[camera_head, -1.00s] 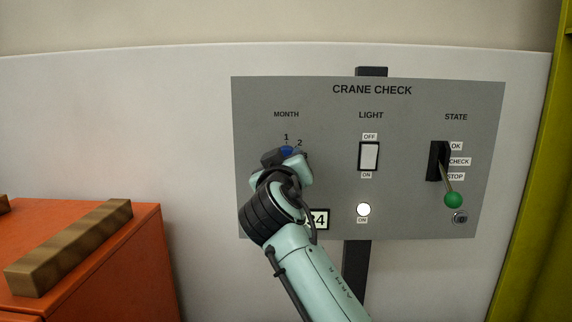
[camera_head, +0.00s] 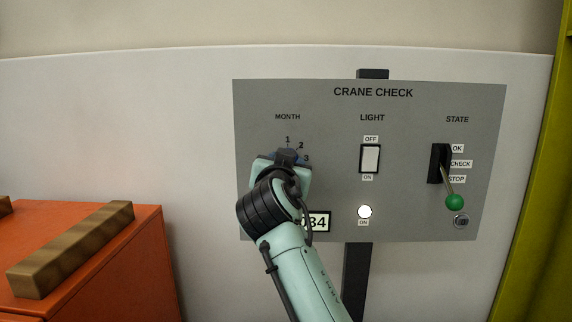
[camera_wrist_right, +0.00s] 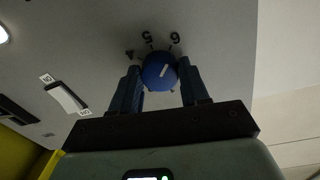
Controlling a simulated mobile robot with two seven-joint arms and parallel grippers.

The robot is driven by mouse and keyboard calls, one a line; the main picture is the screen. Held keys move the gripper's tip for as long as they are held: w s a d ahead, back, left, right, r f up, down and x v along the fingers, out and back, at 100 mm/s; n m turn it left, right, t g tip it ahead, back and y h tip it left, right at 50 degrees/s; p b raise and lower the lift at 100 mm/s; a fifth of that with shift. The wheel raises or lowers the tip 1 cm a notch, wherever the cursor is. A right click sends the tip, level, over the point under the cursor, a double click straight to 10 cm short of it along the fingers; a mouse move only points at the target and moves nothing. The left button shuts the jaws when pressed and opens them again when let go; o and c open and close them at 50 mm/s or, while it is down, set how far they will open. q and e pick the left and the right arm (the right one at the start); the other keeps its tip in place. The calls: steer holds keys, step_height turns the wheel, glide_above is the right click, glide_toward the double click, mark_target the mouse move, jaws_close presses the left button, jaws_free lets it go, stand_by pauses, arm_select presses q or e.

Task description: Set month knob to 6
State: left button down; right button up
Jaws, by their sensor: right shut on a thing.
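The blue round month knob (camera_wrist_right: 159,71) shows in the right wrist view, with a white pointer line on its face. The line appears to point toward the 6 (camera_wrist_right: 174,40). The 5 (camera_wrist_right: 147,38) and 4 (camera_wrist_right: 130,54) are beside it on the dial. My right gripper (camera_wrist_right: 160,82) is shut on the knob, one dark blue finger on each side. In the head view my right gripper (camera_head: 287,157) is at the dial under MONTH and hides the knob and the lower dial numbers; 1, 2 and 3 show. My left gripper is not in view.
The grey CRANE CHECK panel (camera_head: 415,110) also carries a white light switch (camera_head: 370,158), a lit white lamp (camera_head: 365,212) and a green-tipped state lever (camera_head: 454,202). My arm partly covers a number display (camera_head: 319,222). An orange cabinet (camera_head: 110,255) stands at left.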

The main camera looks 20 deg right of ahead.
stand_by(0.4)
steer(key=o, duration=1)
steer(key=shift+o, duration=0.2)
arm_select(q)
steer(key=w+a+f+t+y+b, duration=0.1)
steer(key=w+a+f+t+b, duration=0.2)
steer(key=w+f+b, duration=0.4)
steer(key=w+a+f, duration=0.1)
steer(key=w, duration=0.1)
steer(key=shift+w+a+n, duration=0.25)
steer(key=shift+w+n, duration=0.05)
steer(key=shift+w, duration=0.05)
arm_select(e)
steer(key=v, duration=1.3)
steer(key=shift+s, duration=0.15)
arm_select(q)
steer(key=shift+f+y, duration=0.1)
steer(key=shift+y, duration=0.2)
arm_select(e)
steer(key=shift+a, duration=0.15)
